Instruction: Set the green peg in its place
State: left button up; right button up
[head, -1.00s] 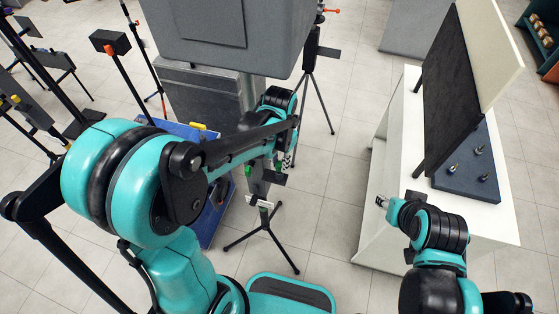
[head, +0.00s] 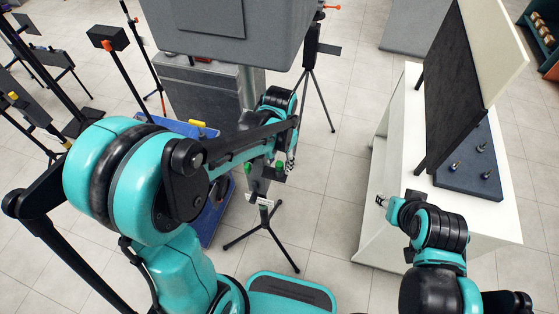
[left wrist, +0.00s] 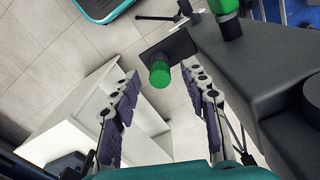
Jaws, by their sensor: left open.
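Two green pieces show beside my left gripper, and I cannot tell for sure which is the peg. In the left wrist view, a ribbed green cylinder (left wrist: 160,73) stands at a small black plate (left wrist: 178,45), ahead of and between the open fingers of my left gripper (left wrist: 165,100), not touching them. A second green piece (left wrist: 225,20) sits on a dark grey body at the upper right. In the head view, my left gripper (head: 291,152) is small and partly hidden, with green pieces (head: 280,166) near it. My right gripper (head: 382,201) is beside the white table.
A tripod (head: 266,215) stands below the left gripper. A large grey box (head: 228,40) hangs above. The white table (head: 400,150) at right bears a dark blue board with several small pins (head: 482,147) and an upright panel (head: 455,80). A blue cart (head: 214,222) is at left.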

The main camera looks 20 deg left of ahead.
pick_arm(q)
jog(key=shift+r, duration=0.15)
notch_tip(320, 180, up, 7)
jog(key=shift+r, duration=0.1)
jog(key=shift+s, duration=0.1)
dwell(0.5)
